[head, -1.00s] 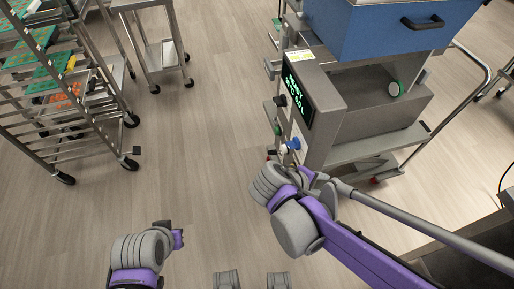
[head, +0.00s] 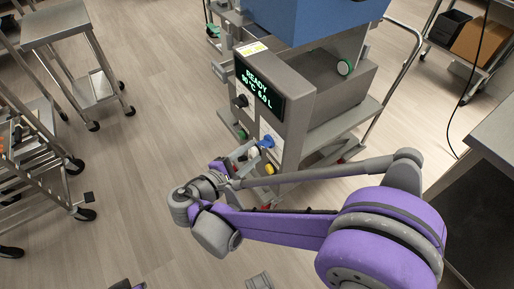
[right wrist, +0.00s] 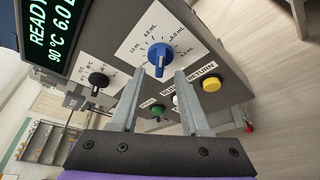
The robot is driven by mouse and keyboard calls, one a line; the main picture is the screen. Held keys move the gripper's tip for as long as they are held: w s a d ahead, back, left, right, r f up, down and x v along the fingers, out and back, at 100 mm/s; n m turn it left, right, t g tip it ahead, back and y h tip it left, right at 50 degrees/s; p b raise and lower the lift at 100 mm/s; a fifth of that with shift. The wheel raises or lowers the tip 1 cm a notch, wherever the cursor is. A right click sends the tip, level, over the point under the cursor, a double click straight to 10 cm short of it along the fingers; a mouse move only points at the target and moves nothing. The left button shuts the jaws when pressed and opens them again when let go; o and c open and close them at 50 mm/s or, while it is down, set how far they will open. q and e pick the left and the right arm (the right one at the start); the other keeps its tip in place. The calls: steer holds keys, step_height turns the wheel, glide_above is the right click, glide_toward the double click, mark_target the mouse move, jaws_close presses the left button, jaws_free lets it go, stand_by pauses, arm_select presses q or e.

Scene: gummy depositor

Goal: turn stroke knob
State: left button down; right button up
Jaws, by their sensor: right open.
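The blue knob (right wrist: 160,54) is on a white dial plate with mL marks on the grey machine front. It also shows in the head view (head: 267,141). I take it for the stroke knob; its title is not legible. My right gripper (right wrist: 159,80) is open and empty. Its two fingers point at the dial, one on each side of the knob's lower end in the right wrist view. I cannot tell whether they touch it. In the head view my right gripper (head: 248,152) is beside the panel, partly hidden by my arm.
A black knob (right wrist: 98,80), a green button (right wrist: 157,111), a white button (right wrist: 176,100) and a yellow button (right wrist: 211,84) sit close by. The display (head: 259,90) reads READY. A steel cart (head: 62,30) and a rack stand left; floor between is clear.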

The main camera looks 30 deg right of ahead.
mark_target(261, 146)
steer(key=shift+x, duration=1.85)
jaws_close()
